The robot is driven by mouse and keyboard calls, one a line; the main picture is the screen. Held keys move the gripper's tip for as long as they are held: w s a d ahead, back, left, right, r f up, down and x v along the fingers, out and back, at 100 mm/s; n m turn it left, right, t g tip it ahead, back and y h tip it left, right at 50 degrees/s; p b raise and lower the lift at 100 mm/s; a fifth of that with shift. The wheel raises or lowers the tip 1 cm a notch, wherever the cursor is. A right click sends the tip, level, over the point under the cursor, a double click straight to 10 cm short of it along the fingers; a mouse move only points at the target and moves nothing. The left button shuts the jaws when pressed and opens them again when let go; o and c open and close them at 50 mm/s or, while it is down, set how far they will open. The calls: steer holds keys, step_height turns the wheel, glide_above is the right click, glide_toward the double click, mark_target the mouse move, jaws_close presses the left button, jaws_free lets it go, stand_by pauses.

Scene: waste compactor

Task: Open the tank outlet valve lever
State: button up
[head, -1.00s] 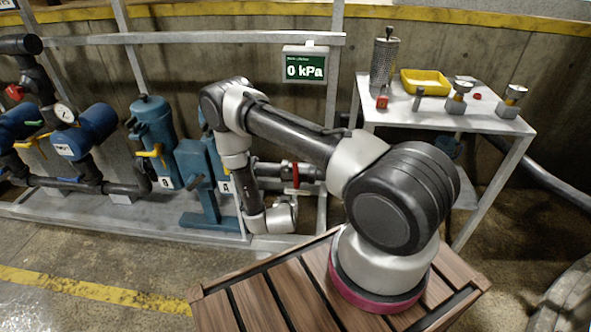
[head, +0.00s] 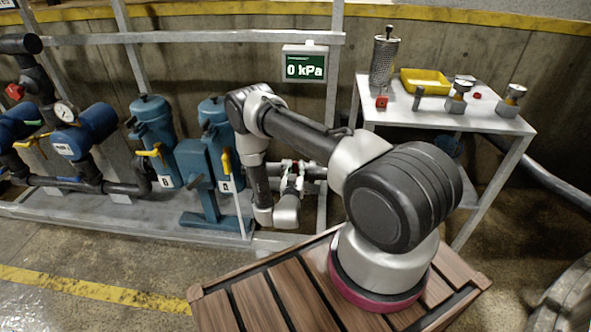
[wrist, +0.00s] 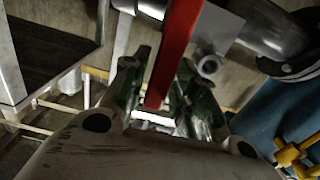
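The red valve lever (wrist: 175,50) runs down from the top edge of the wrist view, its lower end between the two fingers of my gripper (wrist: 165,95). The fingers are apart, one on each side of the lever. I cannot tell whether either finger touches it. In the head view my gripper (head: 291,178) is at the outlet pipe (head: 318,172), behind my arm, and largely covers the lever. The grey pipe and its fitting (wrist: 272,30) show at the top right of the wrist view.
A blue filter housing with a yellow handle (head: 227,165) stands left of my gripper. A display (head: 305,66) reads 0 kPa. A metal table (head: 437,118) at right holds a yellow tray (head: 425,82), a perforated cylinder (head: 384,60) and small fittings.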

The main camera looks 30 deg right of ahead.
steer(key=shift+w, duration=0.15)
steer(key=shift+d, duration=0.1)
jaws_close()
steer(key=shift+w+a+f+n, duration=0.1)
steer(key=shift+w+a+n, duration=0.2)
steer(key=shift+a+n, duration=0.35)
steer(key=shift+d, duration=0.15)
jaws_free()
